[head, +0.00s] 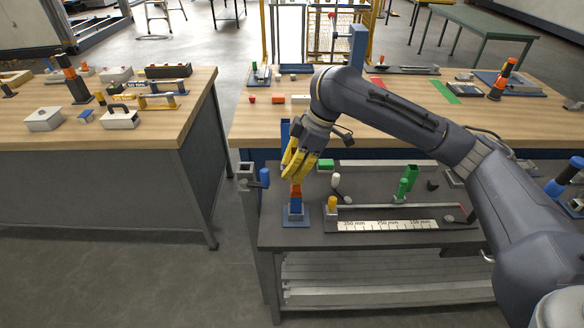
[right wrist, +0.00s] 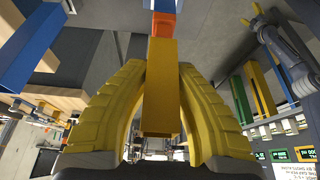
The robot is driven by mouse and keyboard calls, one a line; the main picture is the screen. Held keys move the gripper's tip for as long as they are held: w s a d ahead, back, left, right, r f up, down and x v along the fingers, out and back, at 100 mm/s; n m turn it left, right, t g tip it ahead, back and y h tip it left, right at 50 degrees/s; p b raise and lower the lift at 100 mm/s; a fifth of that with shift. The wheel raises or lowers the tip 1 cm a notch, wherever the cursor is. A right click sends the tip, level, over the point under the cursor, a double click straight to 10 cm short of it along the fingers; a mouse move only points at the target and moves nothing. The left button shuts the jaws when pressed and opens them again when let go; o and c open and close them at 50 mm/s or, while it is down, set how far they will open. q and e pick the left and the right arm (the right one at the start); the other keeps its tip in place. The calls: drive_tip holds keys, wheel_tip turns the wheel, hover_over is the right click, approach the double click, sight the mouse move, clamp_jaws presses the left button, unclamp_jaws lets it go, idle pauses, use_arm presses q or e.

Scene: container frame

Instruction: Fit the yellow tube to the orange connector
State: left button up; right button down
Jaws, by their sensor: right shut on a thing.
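My right gripper (head: 297,168) has yellow fingers and points down above the left end of the dark workbench. It is shut on the yellow tube (right wrist: 158,95), a square bar between the fingers in the right wrist view. In the right wrist view the orange connector (right wrist: 163,24) lies in line with the tube's far end. They look touching or nearly so; how deep the fit is, I cannot tell. My left gripper is not in view.
A blue post (head: 285,132) stands close behind the gripper. A yellow cylinder in a grey block (head: 332,205) and a tray with a ruler (head: 385,226) lie to the right. A blue-capped part (head: 264,177) is at the left edge. A wooden table (head: 240,118) stands behind.

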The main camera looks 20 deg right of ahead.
drive_tip(key=shift+f, duration=1.75)
idle(1.3)
drive_tip(key=shift+c, duration=2.3)
unclamp_jaws()
drive_tip(key=shift+r, duration=0.1)
wheel_tip(320, 180, up, 7)
